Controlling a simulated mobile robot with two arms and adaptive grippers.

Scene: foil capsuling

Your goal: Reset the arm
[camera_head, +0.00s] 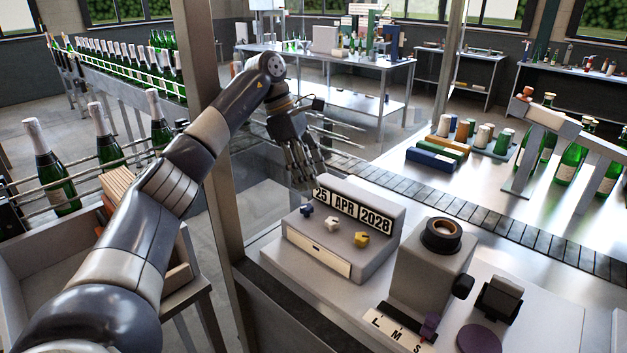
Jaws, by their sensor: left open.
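My left arm comes in from the lower left and reaches up to the middle of the view. My left gripper (304,176) points down with its fingers apart. It looks empty and is behind and to the left of the grey date block (388,222), near the left end of the conveyor. The block's plates read 25 APR 2028. Small dark blue, white and yellow pieces stand on its front ledge. My right gripper is not in view.
A grey machine with a dark ring (441,236) stands right of the date block, near an L M S scale (394,332). A slatted conveyor (470,212) runs behind them. A metal post (207,110) rises beside my arm. Foil-topped bottles (50,170) stand left.

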